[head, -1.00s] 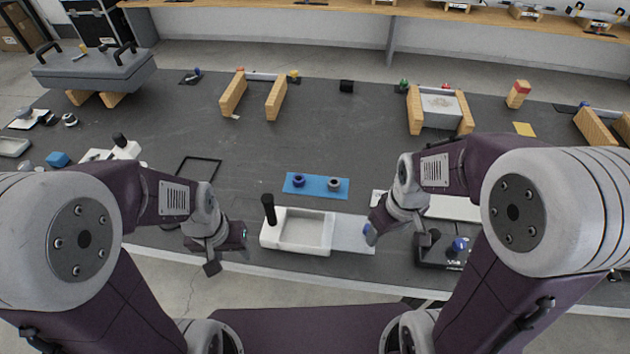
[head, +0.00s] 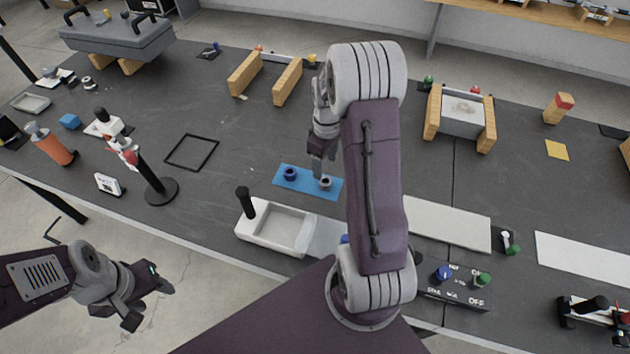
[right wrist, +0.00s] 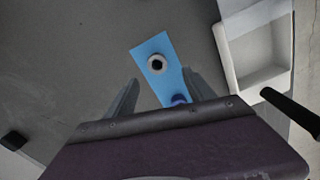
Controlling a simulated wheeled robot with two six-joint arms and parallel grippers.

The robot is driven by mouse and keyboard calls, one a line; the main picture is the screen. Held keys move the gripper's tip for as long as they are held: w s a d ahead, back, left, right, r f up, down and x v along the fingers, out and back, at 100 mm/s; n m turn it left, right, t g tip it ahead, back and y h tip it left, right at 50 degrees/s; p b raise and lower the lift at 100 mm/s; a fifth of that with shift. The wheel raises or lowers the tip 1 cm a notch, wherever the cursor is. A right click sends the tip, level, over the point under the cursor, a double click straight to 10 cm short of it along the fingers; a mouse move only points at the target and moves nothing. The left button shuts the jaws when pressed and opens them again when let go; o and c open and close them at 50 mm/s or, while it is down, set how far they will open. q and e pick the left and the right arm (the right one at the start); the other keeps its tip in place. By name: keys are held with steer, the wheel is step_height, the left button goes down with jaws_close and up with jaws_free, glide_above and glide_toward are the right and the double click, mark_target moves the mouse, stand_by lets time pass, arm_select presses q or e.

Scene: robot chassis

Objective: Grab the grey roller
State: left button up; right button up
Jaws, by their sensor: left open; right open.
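The grey roller (head: 325,183) stands on the right part of a blue mat (head: 309,190). In the right wrist view the grey roller (right wrist: 157,64) shows as a pale ring with a dark centre, ahead of the jaws and lying between their lines. A dark blue roller (head: 290,174) stands on the same mat to the left; it is partly hidden by the right gripper's body in the right wrist view (right wrist: 180,100). My right gripper (head: 318,172) is open and empty above the mat, close to the grey roller. My left gripper (head: 150,300) is open and empty, off the table's front edge.
A white tray with a black handle (head: 278,228) stands in front of the mat. A black square frame (head: 191,152) lies to the left. A control box with knobs (head: 455,285) is at the front right.

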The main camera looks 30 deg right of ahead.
mark_target(326, 181)
step_height(326, 181, down, 3)
steer(key=shift+s+f, duration=0.1)
steer(key=shift+s, duration=0.05)
steer(key=f, duration=0.6)
steer(key=shift+w+d, duration=0.2)
steer(key=shift+d, duration=0.1)
steer(key=shift+r, duration=0.1)
jaws_close()
steer(key=shift+r, duration=0.1)
steer(key=shift+r, duration=0.3)
steer(key=r, duration=0.4)
steer(key=shift+s, duration=0.3)
steer(key=s+d+r, duration=0.1)
steer(key=s+r, duration=0.5)
steer(key=s, duration=0.5)
steer(key=shift+d+r, duration=0.15)
steer(key=shift+d, duration=0.1)
